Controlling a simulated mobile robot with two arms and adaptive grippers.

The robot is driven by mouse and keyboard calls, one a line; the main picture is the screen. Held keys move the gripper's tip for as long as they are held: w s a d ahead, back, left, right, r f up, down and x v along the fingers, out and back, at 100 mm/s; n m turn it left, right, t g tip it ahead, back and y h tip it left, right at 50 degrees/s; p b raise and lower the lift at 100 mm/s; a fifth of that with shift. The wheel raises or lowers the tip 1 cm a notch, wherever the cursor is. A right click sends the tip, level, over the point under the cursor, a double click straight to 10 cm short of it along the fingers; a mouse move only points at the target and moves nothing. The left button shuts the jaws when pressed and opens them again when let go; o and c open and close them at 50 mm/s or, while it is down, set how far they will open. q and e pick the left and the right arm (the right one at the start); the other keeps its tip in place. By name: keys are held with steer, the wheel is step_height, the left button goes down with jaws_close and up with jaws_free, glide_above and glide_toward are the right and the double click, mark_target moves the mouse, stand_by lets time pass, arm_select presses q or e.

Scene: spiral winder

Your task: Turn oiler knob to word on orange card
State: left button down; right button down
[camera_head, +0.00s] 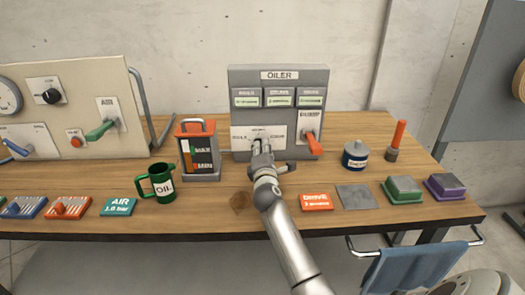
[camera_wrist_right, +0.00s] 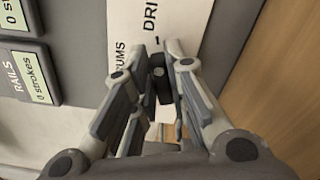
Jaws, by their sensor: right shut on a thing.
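The grey oiler (camera_head: 320,80) stands at the back of the bench, with a white selector plate (camera_head: 240,146) on its front. The dark oiler knob (camera_wrist_right: 160,80) sits between the fingers of my right gripper (camera_wrist_right: 160,62), which is shut on it. In the head view my right gripper (camera_head: 261,145) covers the knob. The wrist view shows the plate with parts of two words, "DRI" and "UMS". The knob's pointing direction cannot be made out. The orange card (camera_head: 317,202) lies near the front edge and reads "DRIVE" above a small line. My left gripper is not seen.
An orange lever (camera_head: 312,143) sticks out at the oiler's right. An orange-and-grey can (camera_head: 199,165) and a green OIL mug (camera_head: 162,183) stand to its left. A dark pot (camera_head: 355,156) and a grey plate (camera_head: 354,197) are to the right.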

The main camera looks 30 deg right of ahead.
steer(key=shift+f+m, duration=0.15)
steer(key=shift+m, duration=0.35)
steer(key=c, duration=1.4)
jaws_free()
steer(key=shift+c, duration=0.2)
steer(key=v, duration=1.2)
steer(key=shift+a, duration=0.1)
steer(key=shift+f, duration=0.1)
